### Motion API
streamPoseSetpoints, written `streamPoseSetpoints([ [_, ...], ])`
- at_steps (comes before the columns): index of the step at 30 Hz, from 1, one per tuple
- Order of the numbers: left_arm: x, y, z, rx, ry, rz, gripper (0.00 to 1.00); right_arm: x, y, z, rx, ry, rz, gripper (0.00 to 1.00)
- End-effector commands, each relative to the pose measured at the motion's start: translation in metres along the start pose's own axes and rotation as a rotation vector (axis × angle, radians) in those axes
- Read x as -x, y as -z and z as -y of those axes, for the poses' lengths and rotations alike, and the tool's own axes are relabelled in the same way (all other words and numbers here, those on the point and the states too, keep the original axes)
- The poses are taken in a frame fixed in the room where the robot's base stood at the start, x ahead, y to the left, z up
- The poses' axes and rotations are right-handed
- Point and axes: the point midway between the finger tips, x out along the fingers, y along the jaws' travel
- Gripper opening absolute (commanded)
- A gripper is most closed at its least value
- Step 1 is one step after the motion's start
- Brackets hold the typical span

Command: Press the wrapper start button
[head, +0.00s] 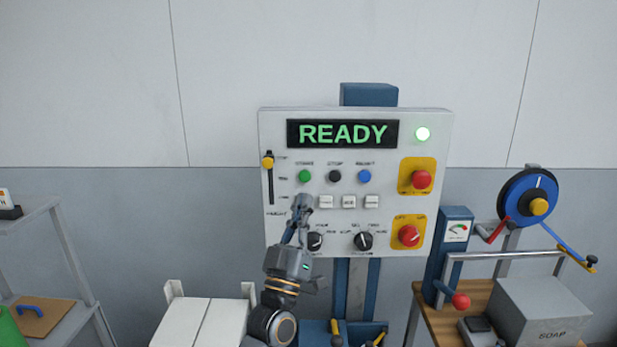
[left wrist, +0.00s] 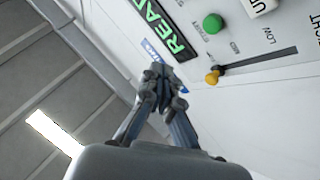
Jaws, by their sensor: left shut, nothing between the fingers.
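The control panel (head: 390,230) is white and shows a green READY display (head: 343,133). Its green button (head: 305,176), under a small blurred label, sits left of a black button (head: 335,176) and a blue button (head: 364,176). In the left wrist view the green button (left wrist: 213,23) shows at the upper right. My left gripper (head: 303,203) is shut and empty, in front of the panel. In the head view its tips appear just below the green button; they look apart from it. In the left wrist view the closed fingertips (left wrist: 160,75) are beside the display's edge.
A yellow slider knob (head: 267,162) is at the panel's left. Two red buttons on yellow plates, upper (head: 421,180) and lower (head: 409,236), are at its right. White keys and black dials are under the coloured buttons. A grey SOAP box (head: 545,310) stands at the lower right.

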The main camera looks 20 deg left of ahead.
Motion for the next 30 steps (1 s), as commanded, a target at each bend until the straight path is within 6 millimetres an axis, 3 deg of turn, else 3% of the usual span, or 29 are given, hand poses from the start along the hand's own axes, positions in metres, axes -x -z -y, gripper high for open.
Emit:
streamPoseSetpoints([
  [14,-0.003,0.000,0.002,0.001,-0.001,-0.006,0.00,-0.003,0.000,0.000,0.000,0.000,0.000,0.60],
  [30,-0.049,-0.036,0.036,0.000,-0.002,-0.007,0.00,-0.044,-0.004,0.001,0.000,0.000,0.000,0.60],
])
